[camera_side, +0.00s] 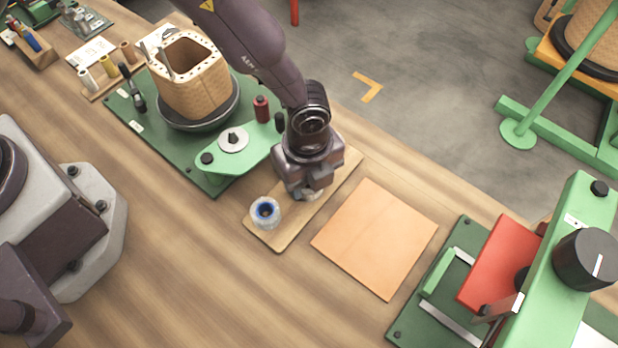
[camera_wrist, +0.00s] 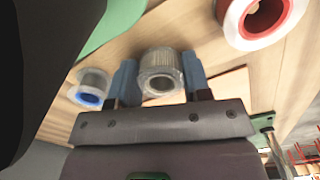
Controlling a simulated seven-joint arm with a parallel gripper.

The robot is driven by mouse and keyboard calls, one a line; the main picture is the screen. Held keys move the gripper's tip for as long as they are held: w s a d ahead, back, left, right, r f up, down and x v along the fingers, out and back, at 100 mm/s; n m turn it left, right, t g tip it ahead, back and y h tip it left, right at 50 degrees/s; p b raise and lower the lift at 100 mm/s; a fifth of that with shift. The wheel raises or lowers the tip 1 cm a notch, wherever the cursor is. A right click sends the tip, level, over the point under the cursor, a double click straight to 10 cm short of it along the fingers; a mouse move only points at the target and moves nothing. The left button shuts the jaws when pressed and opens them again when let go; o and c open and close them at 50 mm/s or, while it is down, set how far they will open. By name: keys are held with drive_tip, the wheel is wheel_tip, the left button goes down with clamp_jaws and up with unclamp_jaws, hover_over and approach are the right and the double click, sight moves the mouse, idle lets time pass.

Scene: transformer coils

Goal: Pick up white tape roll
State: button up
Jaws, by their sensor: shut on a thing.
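My gripper (camera_side: 308,186) is low over a wooden board (camera_side: 259,234) in the side view. In the wrist view its two blue fingers (camera_wrist: 160,75) are on either side of a whitish-grey tape roll (camera_wrist: 160,62) with a pale core, and are shut on it. In the side view my gripper mostly hides this roll. I cannot tell whether it touches the board. A clear roll with a blue core (camera_side: 265,212) stands on the board, left of my gripper; it also shows in the wrist view (camera_wrist: 92,85). A white roll with a red core (camera_wrist: 236,18) is at the wrist view's upper right.
An orange-tan sheet (camera_side: 374,238) lies right of the board. A green plate (camera_side: 215,182) with a wound coil (camera_side: 192,82) and a spool (camera_side: 261,108) is behind and left. A green and red press (camera_side: 500,262) stands at right. Bare table lies in front.

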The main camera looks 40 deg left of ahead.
drive_tip(key=shift+r, duration=0.15)
drive_tip(key=shift+r, duration=0.25)
wheel_tip(320, 180, up, 2)
drive_tip(key=shift+r, duration=0.2)
drive_tip(key=s+a+r, duration=0.8)
drive_tip(key=s+r, duration=0.2)
drive_tip(key=s, duration=0.1)
drive_tip(key=shift+a, duration=0.4)
drive_tip(key=shift+f, duration=0.1)
